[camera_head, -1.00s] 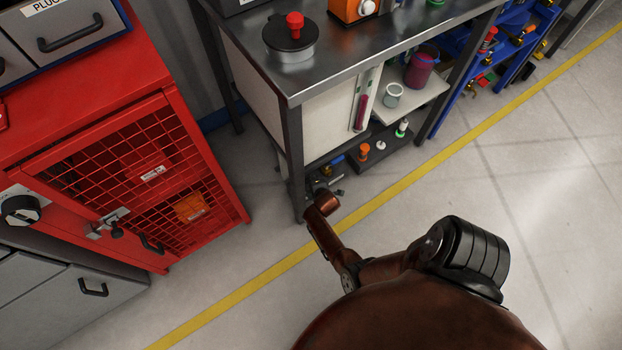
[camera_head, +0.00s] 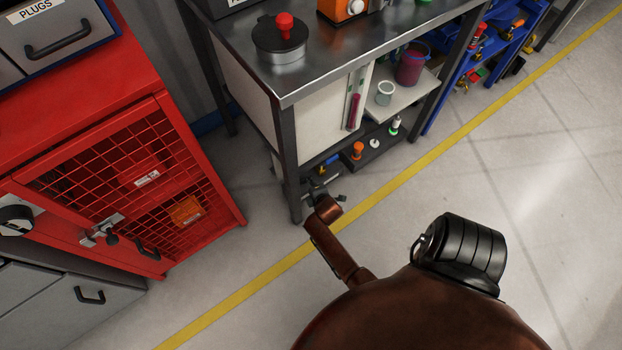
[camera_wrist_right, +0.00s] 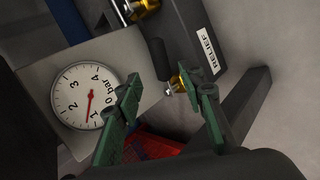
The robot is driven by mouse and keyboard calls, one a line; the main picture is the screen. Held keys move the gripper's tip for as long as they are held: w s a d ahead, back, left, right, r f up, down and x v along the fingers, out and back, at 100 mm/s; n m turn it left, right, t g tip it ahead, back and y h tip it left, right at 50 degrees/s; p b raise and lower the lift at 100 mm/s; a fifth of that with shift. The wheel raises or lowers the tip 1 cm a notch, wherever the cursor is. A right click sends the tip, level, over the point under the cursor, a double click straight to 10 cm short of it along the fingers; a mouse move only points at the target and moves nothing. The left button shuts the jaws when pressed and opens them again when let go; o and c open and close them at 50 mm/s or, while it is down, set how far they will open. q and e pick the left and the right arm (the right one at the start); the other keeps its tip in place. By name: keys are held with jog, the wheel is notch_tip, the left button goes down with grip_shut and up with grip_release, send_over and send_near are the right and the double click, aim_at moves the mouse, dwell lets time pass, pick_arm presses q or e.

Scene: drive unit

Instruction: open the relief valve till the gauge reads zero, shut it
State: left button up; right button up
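The round white pressure gauge (camera_wrist_right: 85,97) is at the left in the right wrist view. Its red needle points near 1 bar, seemingly a little above. The relief valve (camera_wrist_right: 178,82) shows brass with a black lever handle (camera_wrist_right: 158,60), beside a dark block with a RELIEF label (camera_wrist_right: 209,50). My right gripper (camera_wrist_right: 162,78) has its green fingers spread, with the handle and brass part beyond or between the tips; contact is unclear. In the head view my right gripper (camera_head: 322,184) is small, low by the bench's front leg. My left gripper is not in view.
A steel workbench (camera_head: 330,68) bears a pot with a red knob (camera_head: 284,28). Its leg (camera_head: 290,175) stands close to my right wrist. A red mesh cabinet (camera_head: 130,185) is at left. A second brass fitting (camera_wrist_right: 143,8) is at the wrist view's top. Floor at right is clear.

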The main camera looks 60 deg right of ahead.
jog(key=shift+c, duration=0.6)
